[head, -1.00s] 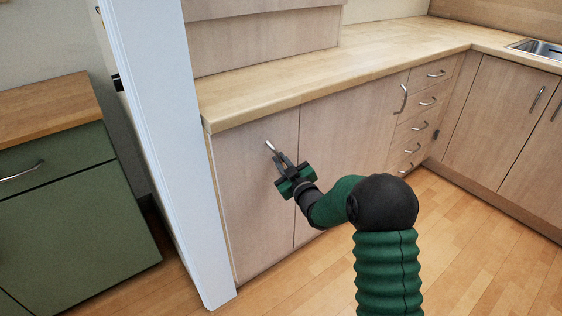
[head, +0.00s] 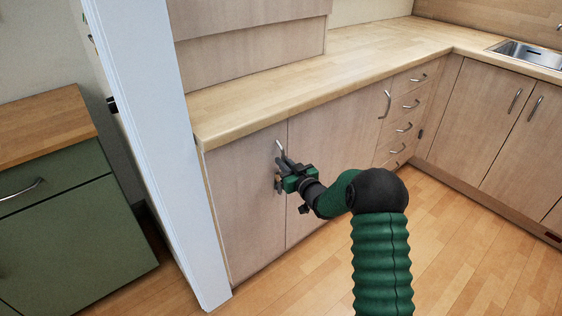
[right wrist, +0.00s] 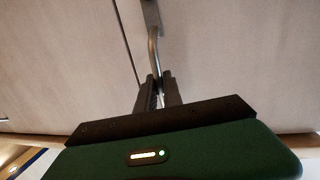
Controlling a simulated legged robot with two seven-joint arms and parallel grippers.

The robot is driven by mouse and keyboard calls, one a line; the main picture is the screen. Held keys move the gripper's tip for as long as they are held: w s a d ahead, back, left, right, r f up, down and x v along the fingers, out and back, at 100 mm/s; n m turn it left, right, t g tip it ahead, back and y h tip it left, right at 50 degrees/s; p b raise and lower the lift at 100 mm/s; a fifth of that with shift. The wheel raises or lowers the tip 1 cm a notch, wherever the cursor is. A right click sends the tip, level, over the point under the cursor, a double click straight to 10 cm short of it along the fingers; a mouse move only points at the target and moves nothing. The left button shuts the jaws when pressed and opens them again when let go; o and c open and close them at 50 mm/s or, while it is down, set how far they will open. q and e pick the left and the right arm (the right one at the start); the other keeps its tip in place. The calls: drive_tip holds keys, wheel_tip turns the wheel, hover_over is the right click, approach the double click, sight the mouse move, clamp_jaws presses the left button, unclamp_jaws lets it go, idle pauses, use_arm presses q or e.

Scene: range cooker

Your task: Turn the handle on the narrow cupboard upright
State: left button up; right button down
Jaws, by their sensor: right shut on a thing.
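The narrow cupboard's pale wood door (head: 240,205) is at the left end of the counter. Its slim metal handle (head: 279,146) sits near the door's upper right edge and leans a little, its top toward the left. My right gripper (head: 281,164) is shut on the handle's lower part, which its fingers hide. In the right wrist view the handle (right wrist: 153,48) runs from a mount at the top down between my right gripper's fingertips (right wrist: 158,80). My left gripper is not in view.
A white post (head: 165,150) stands just left of the narrow cupboard. A wider door (head: 335,165) adjoins on the right, then several drawers (head: 404,127). The wooden counter (head: 300,85) overhangs above. A green cabinet (head: 75,240) is at far left.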

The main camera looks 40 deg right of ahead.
drive_tip(key=c, duration=1.7)
unclamp_jaws()
drive_tip(key=shift+d+r, duration=0.15)
drive_tip(key=shift+o, duration=1.1)
drive_tip(key=s+a+r+p, duration=0.1)
drive_tip(key=s+p, duration=0.3)
drive_tip(key=s, duration=1.2)
drive_tip(key=shift+s+a, duration=0.3)
drive_tip(key=shift+a, duration=0.1)
drive_tip(key=shift+a, duration=0.1)
